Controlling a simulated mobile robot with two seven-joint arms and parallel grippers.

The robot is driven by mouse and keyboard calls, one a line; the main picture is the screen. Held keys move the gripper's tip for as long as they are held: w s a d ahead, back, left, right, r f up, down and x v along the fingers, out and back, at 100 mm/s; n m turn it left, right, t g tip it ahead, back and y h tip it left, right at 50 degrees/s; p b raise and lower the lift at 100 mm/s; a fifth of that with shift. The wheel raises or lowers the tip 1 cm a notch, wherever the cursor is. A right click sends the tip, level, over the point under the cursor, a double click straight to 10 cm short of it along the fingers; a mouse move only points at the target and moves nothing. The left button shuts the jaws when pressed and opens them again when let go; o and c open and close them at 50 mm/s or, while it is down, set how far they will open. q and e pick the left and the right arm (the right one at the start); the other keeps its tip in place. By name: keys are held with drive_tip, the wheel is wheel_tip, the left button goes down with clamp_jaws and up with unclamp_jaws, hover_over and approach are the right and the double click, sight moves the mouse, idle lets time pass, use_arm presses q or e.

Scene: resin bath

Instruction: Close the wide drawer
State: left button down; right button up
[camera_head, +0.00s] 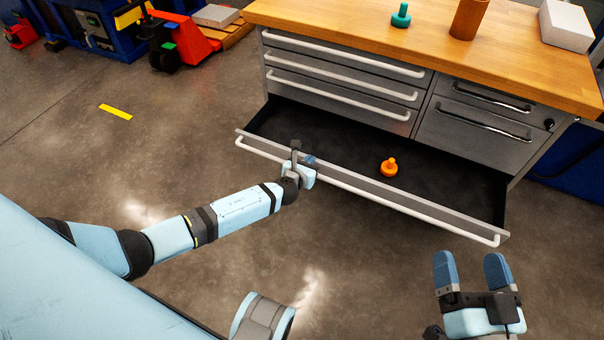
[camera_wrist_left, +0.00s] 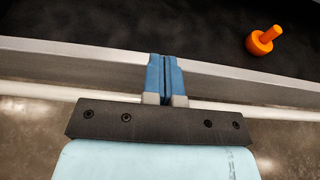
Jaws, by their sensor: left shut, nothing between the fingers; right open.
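The wide drawer (camera_head: 440,205) is the bottom drawer of the metal cabinet and stands pulled far out. A long white handle (camera_head: 400,208) runs along its front. An orange knob-shaped object (camera_head: 389,167) lies inside on the dark floor; it also shows in the left wrist view (camera_wrist_left: 263,40). My left gripper (camera_head: 308,160) is at the drawer front, left of its middle. In the left wrist view its blue fingers (camera_wrist_left: 165,78) are shut together with nothing between them and overlap the front panel; contact is hard to tell. My right gripper (camera_head: 472,272) is open and empty, in front of the drawer's right end.
The wooden worktop (camera_head: 420,45) holds a teal object (camera_head: 401,15), a brown cylinder (camera_head: 468,18) and a white box (camera_head: 566,25). Smaller drawers above the wide one are shut. A red pallet truck (camera_head: 180,40) stands at the back left. The floor before the drawer is clear.

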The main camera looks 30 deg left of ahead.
use_arm(q)
drive_tip(key=w+b, duration=0.2)
drive_tip(key=w, duration=0.5)
drive_tip(key=shift+w+f, duration=0.1)
drive_tip(key=shift+w, duration=0.2)
drive_tip(key=w+b, duration=0.4)
drive_tip(key=w, duration=0.5)
drive_tip(key=shift+w, duration=0.65)
use_arm(e)
drive_tip(key=shift+n+g+y, duration=0.4)
drive_tip(key=shift+g, duration=0.5)
drive_tip(key=shift+w+a+f, duration=0.1)
drive_tip(key=shift+a+f, duration=0.1)
drive_tip(key=shift+f, duration=0.55)
drive_tip(key=shift+s+a+f, duration=0.1)
drive_tip(key=shift+a+f, duration=0.15)
drive_tip(key=shift+f, duration=0.55)
drive_tip(key=shift+w+a+f, duration=0.1)
drive_tip(key=shift+a+f, duration=0.1)
drive_tip(key=shift+f, duration=0.55)
use_arm(q)
drive_tip(key=shift+s, duration=0.1)
